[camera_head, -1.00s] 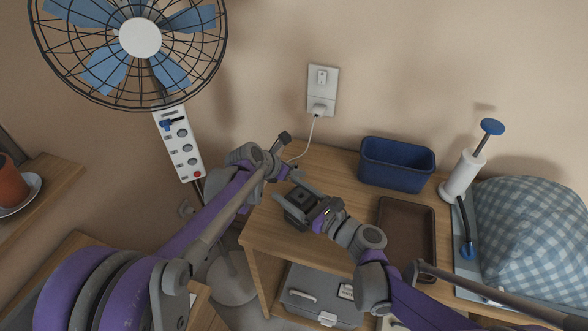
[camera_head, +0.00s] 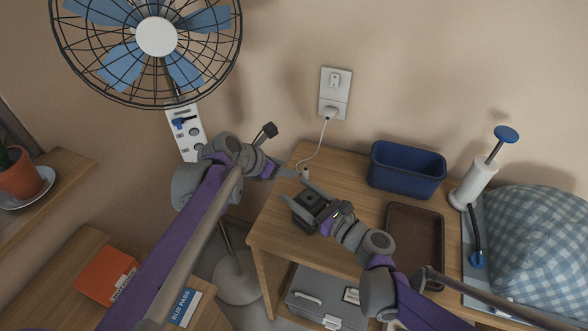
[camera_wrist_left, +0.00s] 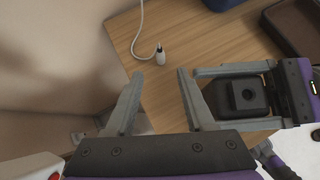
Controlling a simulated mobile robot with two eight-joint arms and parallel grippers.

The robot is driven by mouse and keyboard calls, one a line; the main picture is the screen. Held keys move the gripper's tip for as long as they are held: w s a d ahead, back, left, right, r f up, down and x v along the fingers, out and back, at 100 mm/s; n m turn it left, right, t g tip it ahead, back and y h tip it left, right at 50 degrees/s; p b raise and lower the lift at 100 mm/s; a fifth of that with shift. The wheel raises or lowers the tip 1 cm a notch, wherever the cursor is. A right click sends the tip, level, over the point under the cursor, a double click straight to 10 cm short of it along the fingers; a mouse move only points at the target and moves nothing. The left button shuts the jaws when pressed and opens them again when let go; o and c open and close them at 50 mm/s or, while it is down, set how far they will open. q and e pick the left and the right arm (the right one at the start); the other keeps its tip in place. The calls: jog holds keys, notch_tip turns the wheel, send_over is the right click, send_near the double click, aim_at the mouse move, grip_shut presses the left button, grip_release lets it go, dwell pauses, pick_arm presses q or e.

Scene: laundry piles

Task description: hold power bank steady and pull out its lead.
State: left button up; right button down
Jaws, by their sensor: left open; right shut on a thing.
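The dark power bank (camera_head: 311,202), blocky with a raised square part, is at the left part of the wooden table. It also shows in the left wrist view (camera_wrist_left: 246,98). My right gripper (camera_head: 301,199) is shut on it, one finger along each side. The white lead (camera_head: 320,148) runs down from the wall socket. Its free end (camera_wrist_left: 160,56) shows in the left wrist view, apart from the power bank. My left gripper (camera_head: 287,171) is open and empty. In its wrist view its fingertips (camera_wrist_left: 158,84) are apart, short of the lead's end.
A wall socket (camera_head: 335,92) is above the table (camera_head: 340,160). A blue bin (camera_head: 407,170), a brown tray (camera_head: 414,240) and a white pump-like cylinder (camera_head: 472,183) are to the right. A fan (camera_head: 157,38) stands at the left. A grey case (camera_head: 323,296) is below the tabletop.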

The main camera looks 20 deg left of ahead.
pick_arm(q)
jog(key=shift+v, duration=0.75)
